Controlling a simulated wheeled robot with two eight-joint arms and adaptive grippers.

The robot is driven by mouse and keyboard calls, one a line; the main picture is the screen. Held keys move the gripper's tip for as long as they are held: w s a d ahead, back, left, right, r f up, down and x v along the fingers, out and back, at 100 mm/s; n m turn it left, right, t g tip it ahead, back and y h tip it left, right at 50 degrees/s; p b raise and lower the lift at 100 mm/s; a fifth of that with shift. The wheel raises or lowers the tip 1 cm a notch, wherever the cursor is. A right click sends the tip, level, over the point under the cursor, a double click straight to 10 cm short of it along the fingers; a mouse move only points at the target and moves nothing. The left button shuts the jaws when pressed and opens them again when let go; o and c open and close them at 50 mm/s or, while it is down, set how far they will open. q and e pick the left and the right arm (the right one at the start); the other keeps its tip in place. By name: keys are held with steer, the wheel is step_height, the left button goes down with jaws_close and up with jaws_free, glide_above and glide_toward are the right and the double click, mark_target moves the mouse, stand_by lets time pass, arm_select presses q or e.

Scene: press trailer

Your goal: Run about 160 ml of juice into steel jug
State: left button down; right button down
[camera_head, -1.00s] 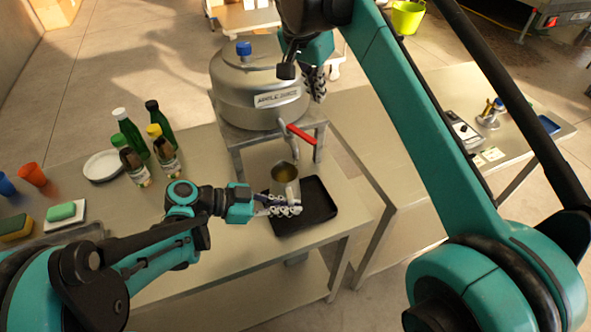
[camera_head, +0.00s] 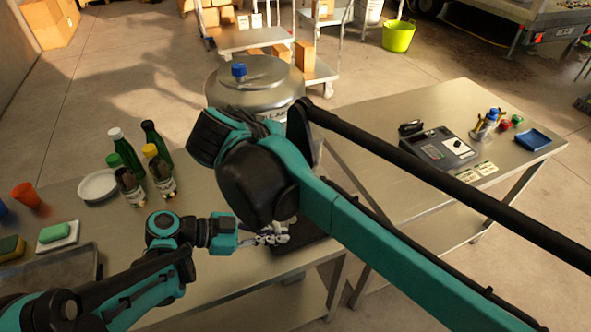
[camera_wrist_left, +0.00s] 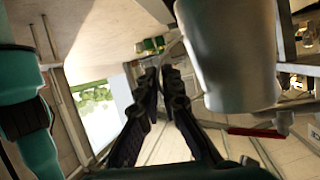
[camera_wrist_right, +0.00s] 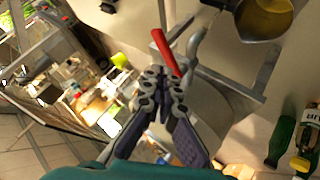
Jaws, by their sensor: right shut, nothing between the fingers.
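The juice vessel (camera_head: 262,88), a steel drum with a blue-capped lid, stands on its frame, partly hidden by my right arm. Its tap lever (camera_wrist_right: 165,50) is red and shows beside the metal spout (camera_wrist_right: 196,45). My right gripper (camera_wrist_right: 164,78) is shut and empty, its tips close to the lever's end; contact is unclear. The steel jug (camera_wrist_left: 228,55) also shows in the right wrist view (camera_wrist_right: 262,18), with golden juice inside. My left gripper (camera_wrist_left: 164,82) appears shut on the jug's handle; it also shows in the head view (camera_head: 268,236). The jug is hidden there.
A black tray (camera_head: 305,247) lies under the jug area. Bottles (camera_head: 140,165), a white plate (camera_head: 98,185) and an orange cup (camera_head: 27,194) stand to the left. A second table (camera_head: 395,200) on the right carries a dark device (camera_head: 445,148) and a blue tray (camera_head: 534,139).

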steer(key=s+f+n+t+y, duration=0.25)
steer(key=s+n+t, duration=0.25)
steer(key=s+n, duration=0.25)
steer(key=s+f+n+t+y, duration=0.2)
steer(key=s+f+n+t, duration=0.15)
steer(key=s+n, duration=0.4)
arm_select(q)
steer(key=shift+d, duration=0.1)
arm_select(e)
steer(key=w+d, duration=0.1)
steer(key=w, duration=1.2)
steer(key=shift+w+d+r+t, duration=0.25)
steer(key=shift+w+d+t, duration=0.05)
steer(key=shift+d+t, duration=0.1)
steer(key=shift+d+n+y, duration=0.1)
steer(key=shift+n+y, duration=0.15)
steer(key=shift+n, duration=0.05)
